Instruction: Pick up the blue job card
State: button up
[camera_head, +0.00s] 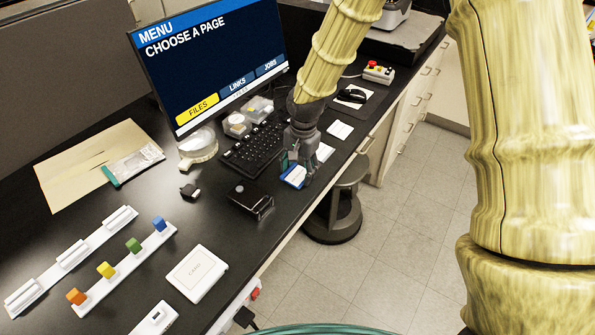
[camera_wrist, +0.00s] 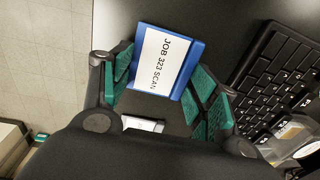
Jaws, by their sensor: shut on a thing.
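The blue job card (camera_wrist: 165,60) has a blue border and a white label that reads "JOB 323 SCAN". In the wrist view it lies between the two green-padded fingers of my gripper (camera_wrist: 160,85), which are shut on it. In the head view my gripper (camera_head: 302,170) reaches down near the front edge of the black bench, right of the keyboard. The blue card (camera_head: 293,176) shows partly there, at the fingertips. I cannot tell whether the card is clear of the bench top.
A keyboard (camera_head: 257,148) lies just left of my gripper. A monitor (camera_head: 212,62) stands behind. A black device (camera_head: 250,200) sits in front, and a stool (camera_head: 345,200) stands below the bench edge.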

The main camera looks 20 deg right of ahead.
jog(key=shift+r, duration=0.4)
jog(key=shift+r+b, duration=0.65)
jog(key=shift+r, duration=0.3)
jog(key=s+a+b, duration=0.1)
jog(key=s+a, duration=0.2)
jog(key=s, duration=0.1)
jog(key=s+a+r+b, duration=0.1)
jog(key=s+a, duration=0.2)
jog(key=s, duration=0.1)
jog(key=s+a+b, duration=0.1)
jog(key=s+a, duration=0.2)
jog(key=s, duration=0.1)
jog(key=shift+r+b, duration=0.25)
jog(key=shift+b, duration=0.15)
jog(key=shift+c, duration=0.7)
jog(key=shift+s+a+r, duration=0.1)
jog(key=shift+s+a, duration=0.15)
jog(key=shift+s, duration=0.2)
grip_shut()
jog(key=o, duration=0.9)
grip_release()
jog(key=shift+c, duration=0.2)
